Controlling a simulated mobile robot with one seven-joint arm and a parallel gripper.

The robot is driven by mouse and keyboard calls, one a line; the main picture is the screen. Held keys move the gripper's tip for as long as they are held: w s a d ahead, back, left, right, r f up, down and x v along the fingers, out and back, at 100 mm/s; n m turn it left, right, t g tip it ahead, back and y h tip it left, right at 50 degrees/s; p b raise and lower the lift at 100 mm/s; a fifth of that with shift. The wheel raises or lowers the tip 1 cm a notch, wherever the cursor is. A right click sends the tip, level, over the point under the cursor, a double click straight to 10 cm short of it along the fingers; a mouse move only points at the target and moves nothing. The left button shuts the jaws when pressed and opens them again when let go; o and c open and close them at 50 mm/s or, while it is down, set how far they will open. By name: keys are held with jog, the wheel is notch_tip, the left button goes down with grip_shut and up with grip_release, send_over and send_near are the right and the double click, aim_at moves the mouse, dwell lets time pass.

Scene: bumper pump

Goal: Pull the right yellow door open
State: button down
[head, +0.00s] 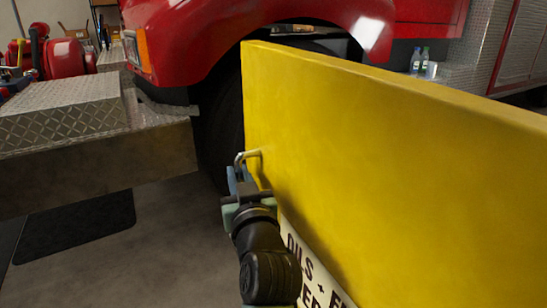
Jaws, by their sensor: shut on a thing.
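The yellow door (380,140) is a large flat panel that fills the right half of the head view, its top edge slanting down to the right. A white label with black lettering (308,270) is on its lower face. A metal handle (242,157) sticks out near the door's left edge. My gripper (238,176) is at this handle and is shut on it. The fingertips are small in the picture, and part of the handle is hidden behind them.
A red truck (215,30) with a dark tyre (224,130) stands behind the door. A diamond-plate metal bumper (65,115) juts in at the left. Two small bottles (419,61) stand behind the door's top edge. Grey floor (130,245) is open at the lower left, with a dark mat.

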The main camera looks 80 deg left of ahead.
jog(key=shift+s+d+n+g, duration=0.2)
jog(key=shift+s+d+g, duration=0.15)
jog(key=shift+s, duration=0.5)
jog(key=shift+s+d+n+g, duration=0.25)
jog(key=shift+s+d, duration=0.1)
jog(key=shift+s, duration=0.45)
jog(key=c, duration=0.8)
grip_release()
jog(key=shift+c, duration=0.2)
jog(key=w+d+b, duration=0.1)
jog(key=d, duration=1.2)
jog(key=shift+w+b, duration=0.2)
jog(key=shift+b, duration=0.1)
